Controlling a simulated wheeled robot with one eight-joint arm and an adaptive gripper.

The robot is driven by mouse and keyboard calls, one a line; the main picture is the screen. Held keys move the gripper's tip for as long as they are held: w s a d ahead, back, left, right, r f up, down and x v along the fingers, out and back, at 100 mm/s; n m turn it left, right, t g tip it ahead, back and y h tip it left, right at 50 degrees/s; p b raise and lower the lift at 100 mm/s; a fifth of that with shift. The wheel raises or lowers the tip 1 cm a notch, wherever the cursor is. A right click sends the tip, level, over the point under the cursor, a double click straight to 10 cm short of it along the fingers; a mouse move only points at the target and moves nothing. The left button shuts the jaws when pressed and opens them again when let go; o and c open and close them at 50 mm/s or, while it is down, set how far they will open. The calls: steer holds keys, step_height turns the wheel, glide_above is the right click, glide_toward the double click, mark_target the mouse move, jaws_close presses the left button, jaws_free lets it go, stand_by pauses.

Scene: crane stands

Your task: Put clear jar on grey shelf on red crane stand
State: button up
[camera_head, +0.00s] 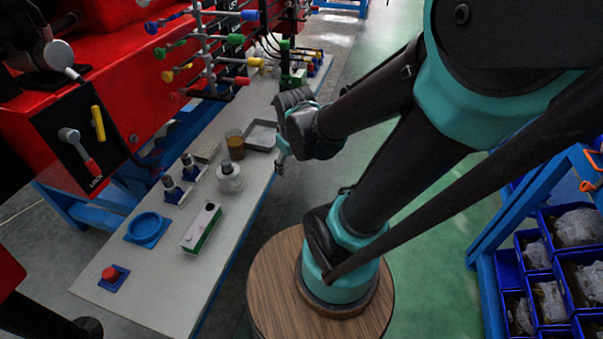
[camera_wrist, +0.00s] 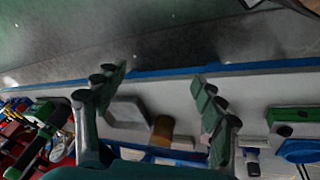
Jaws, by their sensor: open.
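The clear jar (camera_head: 229,177), with a grey lid, stands upright on the long light-grey shelf (camera_head: 150,285) in the head view, left of and below my gripper (camera_head: 281,158). The shelf runs along the red crane stand (camera_head: 150,95). In the wrist view, my gripper (camera_wrist: 159,82) has its fingers wide apart with nothing between the tips. The shelf (camera_wrist: 262,105) lies beyond the fingers. I cannot clearly make out the clear jar in the wrist view; the right finger may hide part of it.
A brown jar (camera_head: 234,146) and a grey tray (camera_head: 261,135) stand near the clear jar. Small blue-based bottles (camera_head: 172,187), a white-green box (camera_head: 201,228), a blue ring (camera_head: 147,230) and a red button (camera_head: 111,274) occupy the shelf. Blue bins (camera_head: 535,252) are at right.

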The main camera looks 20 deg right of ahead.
steer(key=s+m, duration=0.1)
steer(key=m, duration=0.1)
steer(key=s+d+f+m, duration=0.1)
steer(key=s+f+m, duration=0.1)
steer(key=s+m, duration=0.1)
steer(key=shift+d+m+y, duration=0.3)
steer(key=shift+d, duration=0.05)
stand_by(0.7)
